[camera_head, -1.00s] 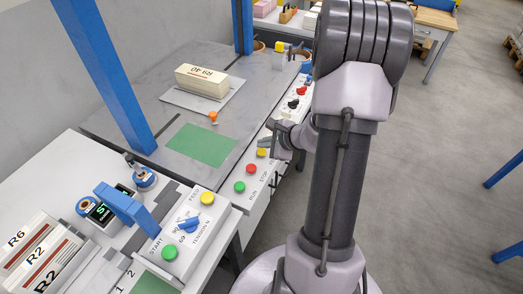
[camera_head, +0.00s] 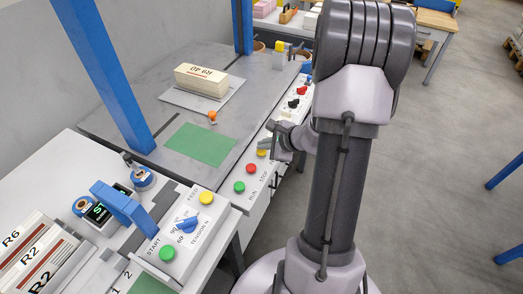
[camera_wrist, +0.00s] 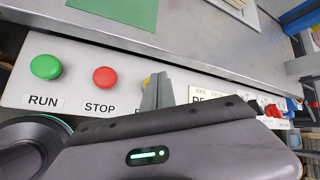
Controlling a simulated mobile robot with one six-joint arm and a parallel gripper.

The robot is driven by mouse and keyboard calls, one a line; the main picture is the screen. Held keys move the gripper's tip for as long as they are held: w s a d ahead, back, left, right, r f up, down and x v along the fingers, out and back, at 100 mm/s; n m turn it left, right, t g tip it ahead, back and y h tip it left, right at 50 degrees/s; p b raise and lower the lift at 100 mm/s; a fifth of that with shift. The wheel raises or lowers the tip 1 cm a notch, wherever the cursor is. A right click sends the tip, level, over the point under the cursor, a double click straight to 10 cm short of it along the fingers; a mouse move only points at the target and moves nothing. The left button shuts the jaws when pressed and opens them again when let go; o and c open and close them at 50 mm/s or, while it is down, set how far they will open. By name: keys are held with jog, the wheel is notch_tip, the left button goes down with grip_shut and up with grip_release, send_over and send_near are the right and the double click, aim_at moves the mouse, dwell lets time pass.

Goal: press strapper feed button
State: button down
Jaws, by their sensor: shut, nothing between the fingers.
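A yellow button (camera_head: 206,198) marked FEED sits on a white control box (camera_head: 208,222) at the lower left in the head view, with a green START button (camera_head: 168,253) and a blue TENSION knob (camera_head: 187,224). Another yellow button (camera_head: 262,153) is on the front panel, beside a red STOP button (camera_head: 250,169) and a green RUN button (camera_head: 239,187). My gripper (camera_head: 268,142) is shut and empty by this second yellow button, apart from the FEED box. In the wrist view, the fingers (camera_wrist: 157,92) cover most of this yellow button (camera_wrist: 146,82) and its label; contact cannot be told.
A blue arch (camera_head: 126,207) stands beside the FEED box, with bundles (camera_head: 40,262) at the left. A blue post (camera_head: 108,75) rises from the grey table (camera_head: 150,110), which holds a newspaper stack (camera_head: 202,81). Red and black knobs line the panel farther back. Open floor lies right.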

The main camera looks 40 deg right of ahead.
aim_at(264, 152)
jog(key=shift+f+b, duration=0.45)
jog(key=shift+b, duration=0.1)
dwell(0.4)
jog(key=shift+r, duration=0.15)
jog(key=shift+r+p, duration=0.6)
jog(key=shift+r, duration=0.15)
notch_tip(264, 152, up, 5)
jog(key=p, duration=0.3)
jog(key=shift+p, duration=0.3)
dwell(0.4)
